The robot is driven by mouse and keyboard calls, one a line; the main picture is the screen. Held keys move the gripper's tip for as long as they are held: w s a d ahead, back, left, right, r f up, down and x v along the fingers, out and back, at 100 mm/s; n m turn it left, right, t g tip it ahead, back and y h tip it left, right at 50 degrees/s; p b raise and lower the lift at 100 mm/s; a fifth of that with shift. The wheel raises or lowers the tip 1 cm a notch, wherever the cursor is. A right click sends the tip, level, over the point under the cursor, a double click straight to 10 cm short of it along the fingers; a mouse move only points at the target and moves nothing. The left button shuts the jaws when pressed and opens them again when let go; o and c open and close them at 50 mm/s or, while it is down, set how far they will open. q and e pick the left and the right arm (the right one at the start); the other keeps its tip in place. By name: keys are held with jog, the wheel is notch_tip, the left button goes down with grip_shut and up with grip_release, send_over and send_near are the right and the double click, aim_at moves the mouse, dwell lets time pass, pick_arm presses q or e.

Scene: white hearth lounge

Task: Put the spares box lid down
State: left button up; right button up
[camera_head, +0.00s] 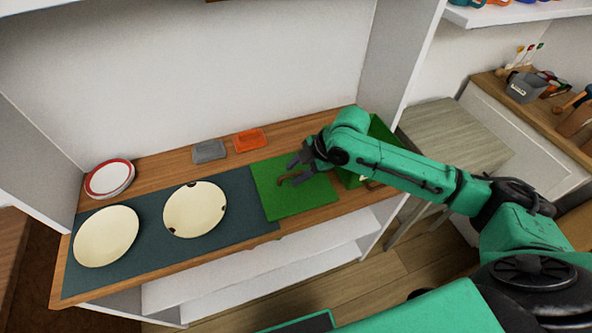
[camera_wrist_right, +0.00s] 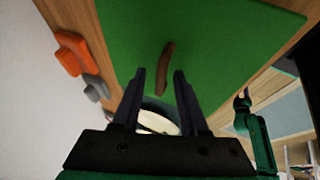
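The spares box lid (camera_head: 275,196) is a flat green panel with a brown bar handle (camera_head: 296,178). It appears to lie flat on the counter, over the right end of the dark mat. My right gripper (camera_head: 296,167) is at the handle. In the right wrist view my right gripper (camera_wrist_right: 159,75) is open, with the handle (camera_wrist_right: 165,68) in line with the gap between its fingertips, and the lid (camera_wrist_right: 215,40) fills the view beyond. The green spares box (camera_head: 381,130) stands right of the lid, partly hidden by my right arm. My left gripper (camera_wrist_right: 241,100) shows small in the wrist view.
Two cream plates (camera_head: 106,236) (camera_head: 194,208) lie on the dark mat (camera_head: 150,212), left of the lid. Red-rimmed plates (camera_head: 109,178) are at the back left. A grey tray (camera_head: 208,151) and an orange tray (camera_head: 250,140) lie behind the mat. A wall (camera_head: 200,75) backs the counter.

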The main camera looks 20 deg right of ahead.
jog(key=shift+r, duration=0.15)
jog(key=v, duration=1.2)
jog(key=shift+r+b, duration=0.25)
jog(key=shift+b, duration=0.1)
